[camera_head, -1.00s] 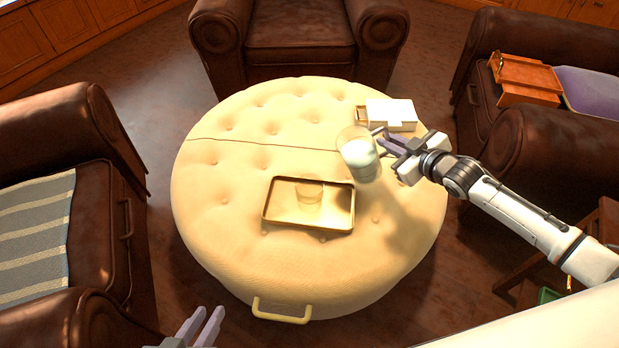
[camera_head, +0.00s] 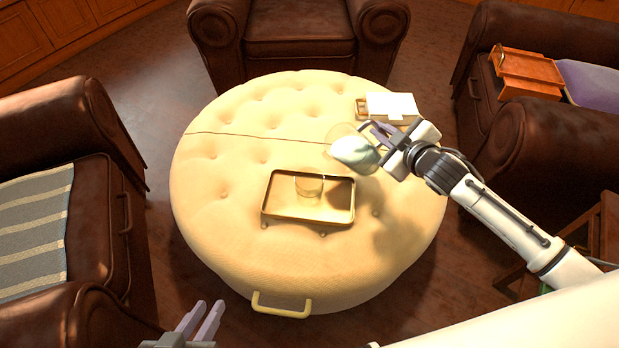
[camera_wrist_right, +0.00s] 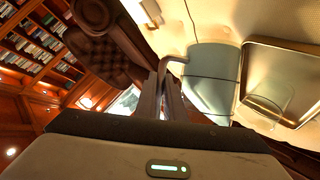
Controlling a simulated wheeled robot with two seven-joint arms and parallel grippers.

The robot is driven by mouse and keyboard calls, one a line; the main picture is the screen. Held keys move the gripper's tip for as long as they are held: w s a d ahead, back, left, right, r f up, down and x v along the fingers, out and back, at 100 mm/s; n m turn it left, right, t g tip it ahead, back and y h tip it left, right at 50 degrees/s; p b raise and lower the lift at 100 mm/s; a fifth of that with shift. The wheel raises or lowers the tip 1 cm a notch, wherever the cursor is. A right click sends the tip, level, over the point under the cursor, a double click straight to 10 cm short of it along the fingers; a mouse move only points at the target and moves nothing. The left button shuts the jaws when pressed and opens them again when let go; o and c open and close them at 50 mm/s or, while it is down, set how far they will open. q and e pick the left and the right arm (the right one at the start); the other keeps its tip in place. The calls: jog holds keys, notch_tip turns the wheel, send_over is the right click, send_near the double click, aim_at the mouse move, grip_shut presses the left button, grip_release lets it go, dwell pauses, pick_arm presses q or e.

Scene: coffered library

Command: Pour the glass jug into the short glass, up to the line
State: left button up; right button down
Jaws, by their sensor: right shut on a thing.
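The glass jug (camera_head: 352,151) holds pale liquid and is tilted in the air above the round ottoman, to the upper right of the tray. My right gripper (camera_head: 378,139) is shut on its handle. In the right wrist view the jug (camera_wrist_right: 212,78) is beyond the fingers (camera_wrist_right: 166,92). The short glass (camera_head: 309,185) stands upright on the tray (camera_head: 283,215); I cannot make out its line or any liquid in it. It also shows faintly in the right wrist view (camera_wrist_right: 268,98). My left gripper (camera_head: 203,322) is open and empty at the bottom edge, away from the tray.
The tray rests on the cream tufted ottoman (camera_head: 215,235). The ottoman's left side is clear.

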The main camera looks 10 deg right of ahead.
pick_arm(q)
jog(key=shift+s+f, duration=0.15)
jog(key=shift+f, duration=0.05)
pick_arm(e)
jog(key=shift+a+r, duration=0.15)
pick_arm(q)
jog(key=shift+d+f+b, duration=0.1)
jog(key=shift+b, duration=0.35)
pick_arm(e)
jog(key=shift+a+r+n+h, duration=0.2)
jog(key=shift+n+h, duration=0.1)
jog(key=shift+h, duration=0.1)
pick_arm(q)
jog(key=shift+w, duration=0.2)
pick_arm(e)
jog(key=shift+a, duration=0.1)
jog(key=shift+a+f+n+b, duration=0.1)
jog(key=shift+f+n+b, duration=0.15)
jog(key=shift+b, duration=0.5)
jog(key=shift+a+f+b, duration=0.1)
jog(key=shift+b, duration=0.2)
pick_arm(q)
jog(key=shift+w+d+f+g, duration=0.3)
jog(key=shift+d+f+g, duration=0.1)
jog(key=shift+d+f, duration=0.4)
pick_arm(e)
jog(key=shift+n+h, duration=0.25)
jog(key=shift+h, duration=0.05)
